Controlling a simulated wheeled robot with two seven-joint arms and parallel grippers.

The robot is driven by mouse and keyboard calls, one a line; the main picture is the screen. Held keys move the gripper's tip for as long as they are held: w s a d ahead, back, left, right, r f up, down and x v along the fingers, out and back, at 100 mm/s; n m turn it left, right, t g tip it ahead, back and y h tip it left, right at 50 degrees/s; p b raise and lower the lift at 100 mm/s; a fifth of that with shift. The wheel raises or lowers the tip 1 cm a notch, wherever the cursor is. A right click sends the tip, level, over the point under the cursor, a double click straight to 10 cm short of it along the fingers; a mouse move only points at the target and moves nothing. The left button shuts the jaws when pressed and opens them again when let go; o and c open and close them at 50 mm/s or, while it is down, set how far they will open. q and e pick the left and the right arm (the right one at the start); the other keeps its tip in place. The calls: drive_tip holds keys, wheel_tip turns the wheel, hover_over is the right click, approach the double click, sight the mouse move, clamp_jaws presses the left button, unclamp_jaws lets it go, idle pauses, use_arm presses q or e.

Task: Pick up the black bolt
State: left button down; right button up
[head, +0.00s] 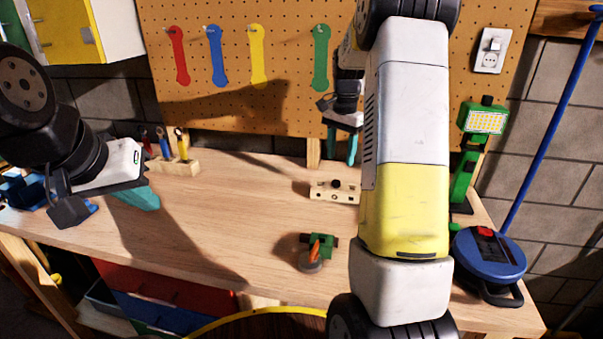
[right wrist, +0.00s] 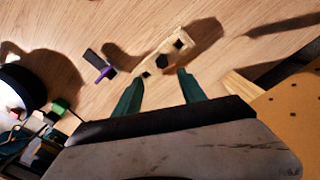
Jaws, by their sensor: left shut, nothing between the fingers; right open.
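A pale wooden block (head: 319,191) lies on the workbench near the pegboard, with a dark knob-like piece, apparently the black bolt (head: 336,183), standing up from it. The right wrist view shows the block (right wrist: 170,50) with several dark spots; I cannot tell there which is the bolt. My right gripper (head: 343,148) is open and empty above the back of the bench. Its fingers (right wrist: 160,92) point toward the block, apart from it. My left gripper (head: 140,197) is shut and empty over the left of the bench. My right arm hides the block's right end.
A green and orange tool (head: 317,245) lies near the front edge. A tool holder (head: 178,167) stands back left; a green lamp (head: 466,165) and blue reel (head: 488,252) stand right. A dark and purple item (right wrist: 102,68) lies near the block. The bench middle is clear.

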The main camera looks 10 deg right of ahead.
sight(338, 181)
drive_tip(key=shift+w+f, duration=0.4)
drive_tip(key=shift+w, duration=0.05)
drive_tip(key=shift+w+f, duration=0.1)
drive_tip(key=shift+f, duration=0.3)
wheel_tip(338, 181, down, 7)
drive_tip(key=shift+r, duration=0.1)
clamp_jaws()
